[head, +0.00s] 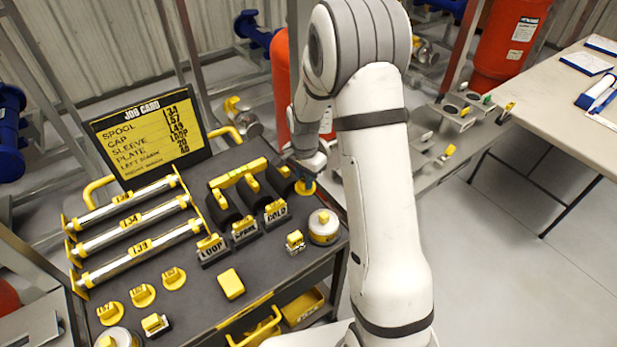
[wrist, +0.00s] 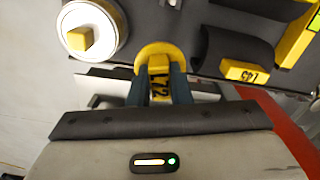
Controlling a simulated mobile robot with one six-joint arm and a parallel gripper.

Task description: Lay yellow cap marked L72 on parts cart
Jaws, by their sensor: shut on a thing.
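The yellow cap marked L72 (wrist: 157,72) is round with a tab, and the tab sits between the two fingers of my gripper (wrist: 158,92). My gripper is shut on it. In the head view the cap (head: 305,187) shows below my gripper (head: 308,172), at the right edge of the black-topped parts cart (head: 262,262). I cannot tell whether the cap touches the cart top. My arm hides part of the area to the right of it.
On the cart, black sleeves (head: 262,187), silver spools (head: 130,222), several yellow caps (head: 142,294) and a white round tin (head: 323,228) stand near. A job card (head: 150,125) is at the back. A table (head: 560,105) stands right.

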